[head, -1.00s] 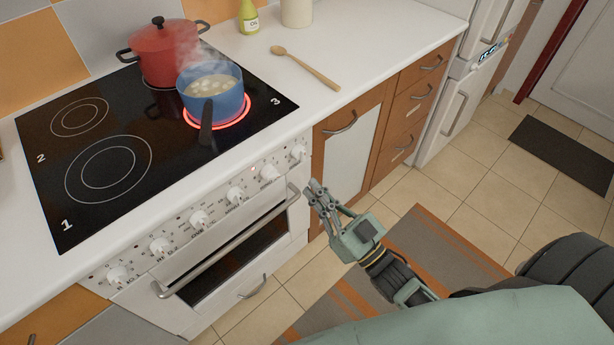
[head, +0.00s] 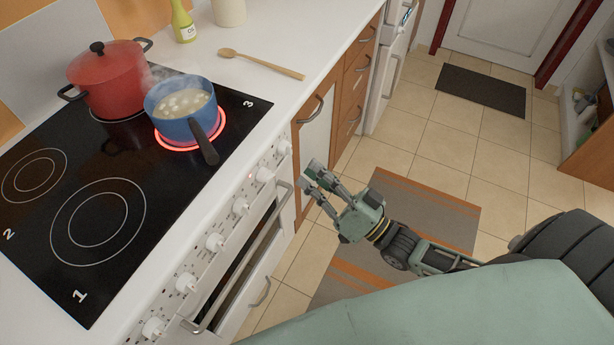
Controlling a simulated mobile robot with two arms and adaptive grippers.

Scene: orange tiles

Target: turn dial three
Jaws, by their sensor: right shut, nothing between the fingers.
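A row of several white dials runs along the stove's front panel (head: 225,225). The dial at the far end (head: 284,147) is nearest to my right gripper. I cannot read the dial labels, so I cannot tell for sure which is dial three. The cooking zone marked 3 glows red (head: 190,148) under a steaming blue pot (head: 172,128). My right gripper (head: 308,176) is shut and empty, in front of the stove's far end, to the right of the dials and apart from them. My left gripper is not in view.
A red lidded pot (head: 107,80) stands behind the blue one, whose handle points toward the front edge. The oven handle (head: 245,262) sticks out below the dials. A wooden spoon (head: 262,64) lies on the counter. A striped rug (head: 430,205) covers the open floor.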

